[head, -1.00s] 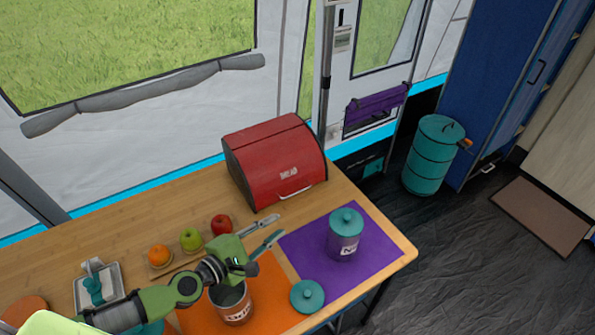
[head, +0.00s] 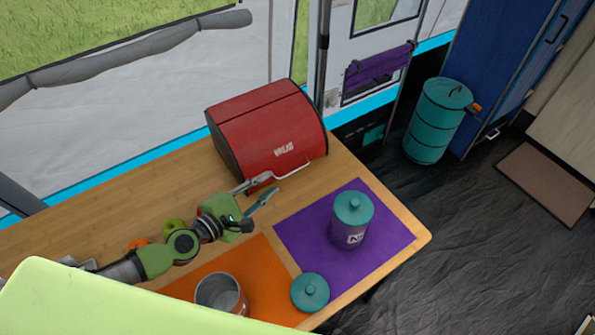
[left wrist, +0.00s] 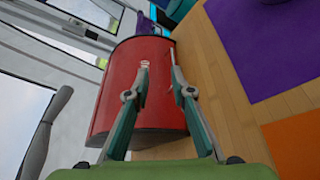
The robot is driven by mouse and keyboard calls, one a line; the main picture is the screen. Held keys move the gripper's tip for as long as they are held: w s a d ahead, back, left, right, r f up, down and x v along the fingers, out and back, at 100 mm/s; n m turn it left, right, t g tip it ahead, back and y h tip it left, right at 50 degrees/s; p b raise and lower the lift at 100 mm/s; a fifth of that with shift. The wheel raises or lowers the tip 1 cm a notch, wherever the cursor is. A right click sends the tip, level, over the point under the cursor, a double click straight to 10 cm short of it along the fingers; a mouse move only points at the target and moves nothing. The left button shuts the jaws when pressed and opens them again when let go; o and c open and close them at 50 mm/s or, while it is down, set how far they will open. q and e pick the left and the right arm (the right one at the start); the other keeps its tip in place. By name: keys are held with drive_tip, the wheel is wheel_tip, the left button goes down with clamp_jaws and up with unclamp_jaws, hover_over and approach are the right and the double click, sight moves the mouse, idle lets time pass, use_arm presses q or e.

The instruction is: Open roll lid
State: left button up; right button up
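The red bread box (head: 268,130) stands at the back of the wooden table with its curved roll lid shut. A pale handle (head: 290,170) runs along the lid's lower front edge. My left gripper (head: 259,191) is open just in front of the lid, its fingertips close to the handle's left end; I cannot tell whether they touch it. In the left wrist view, the box (left wrist: 140,85) fills the space ahead, and the open fingers (left wrist: 160,68) point at its front, with the handle largely hidden. My right gripper is not in view.
An open canister (head: 220,294) and a loose teal lid (head: 310,292) are near the front edge.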

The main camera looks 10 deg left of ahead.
sight(298, 169)
use_arm(q)
drive_tip(key=f+b, duration=0.1)
drive_tip(key=f, duration=0.1)
drive_tip(key=f+b, duration=0.2)
drive_tip(key=shift+w+a, duration=0.1)
drive_tip(key=shift+w, duration=0.1)
drive_tip(key=shift+w+d, duration=0.25)
drive_tip(key=shift+w, duration=0.2)
drive_tip(key=x, duration=1.1)
drive_tip(key=shift+w+f, duration=0.15)
drive_tip(key=shift+f, duration=0.05)
drive_tip(key=shift+w+d+f, duration=0.2)
drive_tip(key=shift+w+d, duration=0.15)
drive_tip(key=shift+w, duration=0.25)
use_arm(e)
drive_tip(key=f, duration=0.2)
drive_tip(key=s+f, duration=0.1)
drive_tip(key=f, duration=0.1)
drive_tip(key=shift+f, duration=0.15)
use_arm(q)
clamp_jaws()
